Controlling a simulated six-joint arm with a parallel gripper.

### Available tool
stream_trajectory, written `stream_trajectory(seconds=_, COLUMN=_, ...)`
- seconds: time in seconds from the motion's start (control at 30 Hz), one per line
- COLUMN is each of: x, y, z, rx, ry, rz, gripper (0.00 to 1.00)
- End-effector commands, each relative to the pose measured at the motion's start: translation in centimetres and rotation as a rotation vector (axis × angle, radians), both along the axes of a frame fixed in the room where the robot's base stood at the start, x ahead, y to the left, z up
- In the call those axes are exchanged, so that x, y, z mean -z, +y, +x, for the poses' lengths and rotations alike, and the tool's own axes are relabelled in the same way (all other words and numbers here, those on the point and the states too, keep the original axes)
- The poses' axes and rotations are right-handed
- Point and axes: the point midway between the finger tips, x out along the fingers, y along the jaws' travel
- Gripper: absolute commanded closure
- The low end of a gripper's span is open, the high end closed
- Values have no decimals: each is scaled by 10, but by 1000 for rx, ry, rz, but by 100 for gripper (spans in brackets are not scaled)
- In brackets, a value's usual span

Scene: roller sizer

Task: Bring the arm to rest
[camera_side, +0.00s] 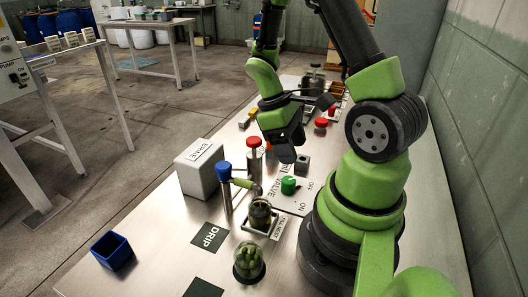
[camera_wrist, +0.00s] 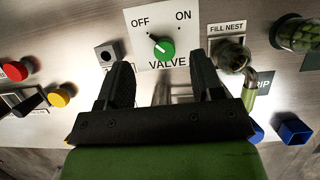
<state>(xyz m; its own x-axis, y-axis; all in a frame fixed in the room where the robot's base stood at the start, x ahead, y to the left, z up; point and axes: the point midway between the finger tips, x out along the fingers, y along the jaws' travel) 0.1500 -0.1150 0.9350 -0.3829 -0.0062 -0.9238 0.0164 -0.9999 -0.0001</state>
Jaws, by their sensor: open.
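My gripper (camera_wrist: 166,88) is open and empty in the wrist view, its two dark fingers apart over the bench. It also shows in the side view (camera_side: 287,150), hanging from my green and black arm above the bench, near the valve plate. The green valve knob (camera_wrist: 163,48) sits on a white plate marked OFF and ON, just beyond the fingertips in the wrist view. The same knob shows in the side view (camera_side: 289,185), below and to the right of my gripper. I see no contact between the fingers and the knob.
A jar (camera_side: 260,213) stands at the fill nest; another jar (camera_side: 249,262) holds green things. A white BRINE box (camera_side: 199,168), a blue-topped post (camera_side: 224,172), a red-topped post (camera_side: 254,155) and an open blue bin (camera_side: 113,250) stand on the bench. The front left bench is mostly clear.

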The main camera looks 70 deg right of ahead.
Motion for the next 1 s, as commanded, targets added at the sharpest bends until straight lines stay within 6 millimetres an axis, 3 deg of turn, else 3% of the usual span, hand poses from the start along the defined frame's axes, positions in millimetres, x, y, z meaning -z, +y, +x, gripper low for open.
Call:
stream_trajectory(seconds=0.13, x=-4, y=1, z=2, rx=5, ry=-14, rz=-8, gripper=40)
stream_trajectory(seconds=0.23, x=-19, y=6, z=10, rx=29, ry=-73, rz=-37, gripper=40)
stream_trajectory(seconds=0.53, x=-108, y=58, z=35, rx=200, ry=-472, rz=-92, gripper=40)
stream_trajectory(seconds=0.8, x=-175, y=115, z=16, rx=346, ry=-821, rz=65, gripper=40)
stream_trajectory(seconds=1.0, x=-197, y=138, z=-2, rx=403, ry=-949, rz=194, gripper=40)
